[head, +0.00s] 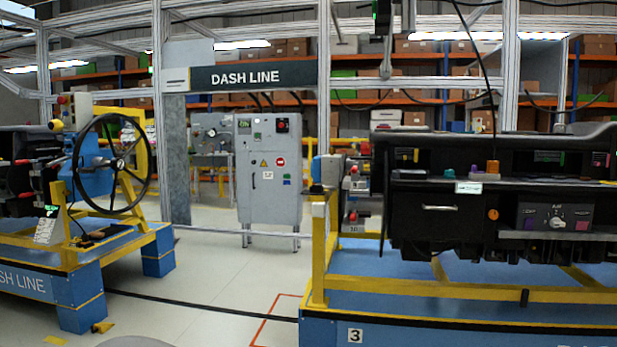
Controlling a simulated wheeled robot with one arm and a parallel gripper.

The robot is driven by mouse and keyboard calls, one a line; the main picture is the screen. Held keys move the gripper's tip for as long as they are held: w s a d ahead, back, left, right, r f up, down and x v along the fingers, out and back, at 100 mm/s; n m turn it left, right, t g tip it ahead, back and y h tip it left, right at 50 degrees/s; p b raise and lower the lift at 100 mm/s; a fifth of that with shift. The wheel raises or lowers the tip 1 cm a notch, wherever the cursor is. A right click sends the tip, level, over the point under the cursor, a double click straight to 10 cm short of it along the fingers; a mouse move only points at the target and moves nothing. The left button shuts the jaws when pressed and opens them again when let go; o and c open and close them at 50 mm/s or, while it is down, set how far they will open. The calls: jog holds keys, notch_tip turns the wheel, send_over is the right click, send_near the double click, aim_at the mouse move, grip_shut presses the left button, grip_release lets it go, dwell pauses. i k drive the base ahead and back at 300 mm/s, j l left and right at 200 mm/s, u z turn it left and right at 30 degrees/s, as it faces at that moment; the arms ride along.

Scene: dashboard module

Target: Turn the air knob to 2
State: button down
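A black dashboard module (345,190) is mounted on a yellow and blue stand at the right. On its front, right of centre, is a small dark control panel (534,217) with a short white label that looks like "AIR". A pale knob (557,223) sits below the label in the middle of the panel. The knob is too small to tell which number it points at. A lighter grey and pinkish part shows beside it on the right. My gripper is not in view, and nothing covers the knob.
The stand's yellow rail (430,287) and blue base (470,333) run below the dashboard. A second stand with a black steering wheel (112,164) is at the left. A grey cabinet (268,172) stands behind. Pale floor (215,275) between the stands is open.

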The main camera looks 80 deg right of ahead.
aim_at(555, 222)
jog(key=z, duration=4.1)
jog(key=i+l+z, duration=0.2)
jog(key=i+l, duration=0.15)
jog(key=i+l+z, duration=0.25)
jog(key=i, duration=0.35)
